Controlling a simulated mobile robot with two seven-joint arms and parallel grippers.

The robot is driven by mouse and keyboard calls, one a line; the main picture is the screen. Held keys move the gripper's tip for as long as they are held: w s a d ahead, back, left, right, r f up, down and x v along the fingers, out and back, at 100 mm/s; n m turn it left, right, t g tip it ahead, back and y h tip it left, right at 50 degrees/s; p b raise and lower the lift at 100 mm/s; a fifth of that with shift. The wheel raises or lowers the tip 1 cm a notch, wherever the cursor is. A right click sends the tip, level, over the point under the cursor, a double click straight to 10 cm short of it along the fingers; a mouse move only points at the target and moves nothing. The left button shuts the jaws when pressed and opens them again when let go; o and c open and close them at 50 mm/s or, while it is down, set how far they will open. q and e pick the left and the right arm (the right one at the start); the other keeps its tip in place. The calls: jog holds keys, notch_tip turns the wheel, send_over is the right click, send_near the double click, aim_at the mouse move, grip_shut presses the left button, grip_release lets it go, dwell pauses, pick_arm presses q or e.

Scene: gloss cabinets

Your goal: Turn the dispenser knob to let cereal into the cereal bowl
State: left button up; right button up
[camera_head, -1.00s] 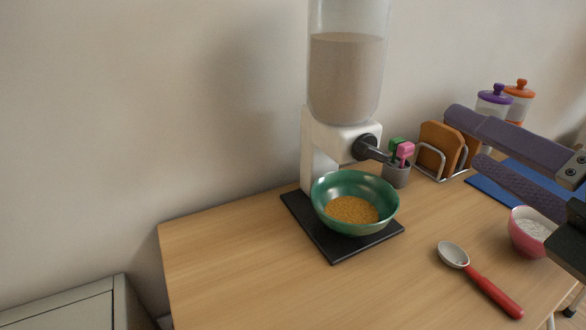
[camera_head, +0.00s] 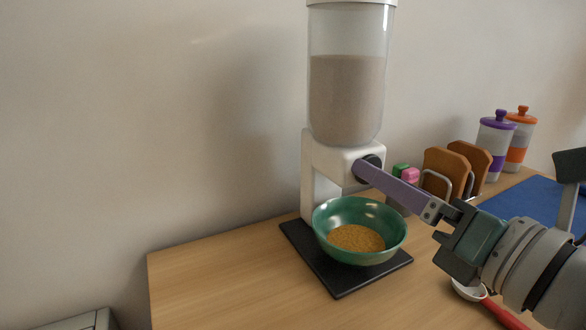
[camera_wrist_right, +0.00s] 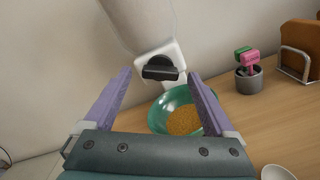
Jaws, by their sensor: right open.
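The cereal dispenser (camera_head: 347,95) stands on the wooden table, its clear hopper partly filled with beige cereal. Its dark knob (camera_wrist_right: 160,70) shows in the right wrist view with a bar handle lying roughly level; in the head view my gripper mostly hides it. The green cereal bowl (camera_head: 330,215) sits on the black base (camera_head: 350,285) under the spout, with golden cereal in it. My right gripper (camera_head: 365,172) is open at the knob. In the right wrist view its purple fingers (camera_wrist_right: 160,80) are spread to either side of the knob. My left gripper is not in view.
A grey cup (camera_wrist_right: 249,80) with green and pink clips stands right of the dispenser. Bread slices (camera_head: 445,170) stand in a rack behind my arm, with lidded jars (camera_head: 494,145) beyond. A red-handled spoon (camera_head: 500,312) lies at front right. The table's left front is clear.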

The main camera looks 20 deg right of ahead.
jog(key=shift+w, duration=0.3)
jog(key=c, duration=1.4)
